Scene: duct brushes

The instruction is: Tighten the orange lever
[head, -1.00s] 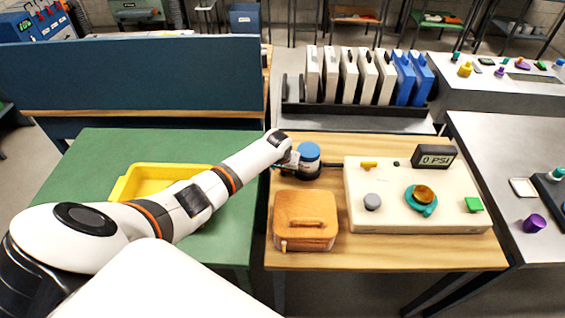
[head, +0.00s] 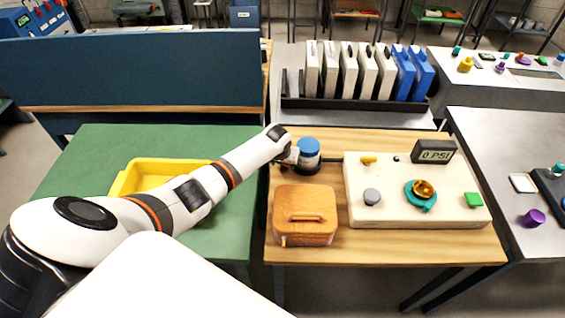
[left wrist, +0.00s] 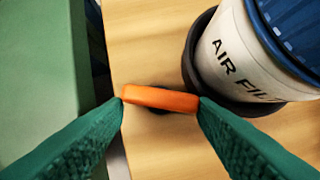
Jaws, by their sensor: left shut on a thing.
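The orange lever (left wrist: 160,98) lies across the middle of the left wrist view, above the wooden table top. My left gripper (left wrist: 161,101) has its two green fingers at the lever's two ends and is shut on it. The air filter canister (left wrist: 235,50), white with a blue lid, stands in a dark base right beside the lever. In the head view the canister (head: 309,149) stands at the table's back left, with my left gripper (head: 287,157) just left of it. The lever is hidden there. My right gripper is not in view.
A wooden lidded box (head: 305,222) stands in front of the canister. A cream panel (head: 390,195) with knobs and a gauge (head: 434,151) reading 0 PSI is to the right. A yellow tray (head: 150,176) sits on the green table (head: 105,150) at left.

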